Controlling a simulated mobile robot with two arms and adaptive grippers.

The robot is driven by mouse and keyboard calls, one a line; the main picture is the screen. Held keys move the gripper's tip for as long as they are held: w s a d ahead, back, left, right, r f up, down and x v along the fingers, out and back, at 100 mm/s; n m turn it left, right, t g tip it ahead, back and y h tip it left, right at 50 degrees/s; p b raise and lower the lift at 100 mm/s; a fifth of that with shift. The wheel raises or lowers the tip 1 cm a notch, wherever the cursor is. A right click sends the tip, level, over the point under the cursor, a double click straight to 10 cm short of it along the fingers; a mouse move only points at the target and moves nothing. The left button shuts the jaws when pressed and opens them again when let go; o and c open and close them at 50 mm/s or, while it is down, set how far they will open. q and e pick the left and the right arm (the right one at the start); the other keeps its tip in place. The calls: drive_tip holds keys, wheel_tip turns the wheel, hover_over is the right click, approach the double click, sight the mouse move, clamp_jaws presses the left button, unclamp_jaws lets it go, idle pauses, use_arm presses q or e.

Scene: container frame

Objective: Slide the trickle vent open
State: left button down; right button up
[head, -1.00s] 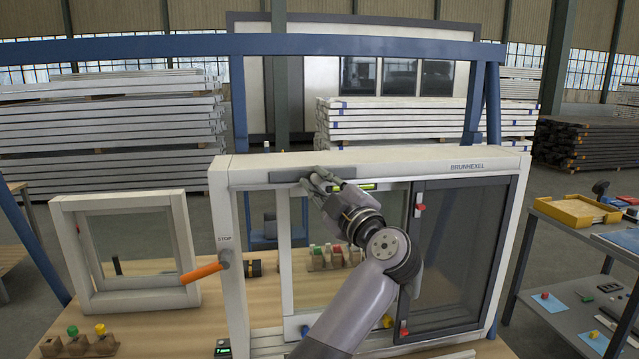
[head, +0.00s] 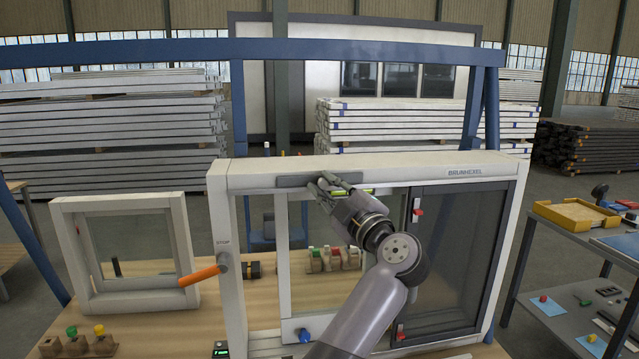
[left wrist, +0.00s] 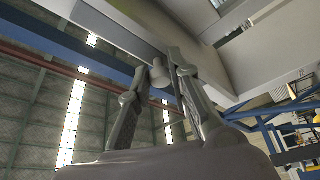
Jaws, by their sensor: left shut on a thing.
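The trickle vent's dark grey slider (head: 293,182) lies along the top rail of the white window frame (head: 400,173). My left gripper (head: 325,184) reaches up to it from below, with its fingers at the slider's middle. In the left wrist view my left gripper (left wrist: 160,72) is shut on a small light grey knob (left wrist: 159,76), one finger on each side. The fingers and wrist hide part of the slider's lower edge. My right gripper is not in view.
A small white window (head: 125,290) stands at left. A dark mesh sash (head: 465,255) fills the frame's right side.

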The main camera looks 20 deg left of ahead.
use_arm(q)
drive_tip(key=shift+w+d, duration=0.3)
drive_tip(key=shift+d, duration=0.2)
drive_tip(key=shift+w+d, duration=0.25)
drive_tip(key=shift+d, duration=0.25)
drive_tip(key=c, duration=1.8)
unclamp_jaws()
drive_tip(key=shift+o, duration=1.2)
drive_tip(key=shift+w+d, duration=0.1)
drive_tip(key=shift+d, duration=0.25)
drive_tip(key=shift+o, duration=0.5)
drive_tip(key=v, duration=0.7)
drive_tip(key=shift+s, duration=0.25)
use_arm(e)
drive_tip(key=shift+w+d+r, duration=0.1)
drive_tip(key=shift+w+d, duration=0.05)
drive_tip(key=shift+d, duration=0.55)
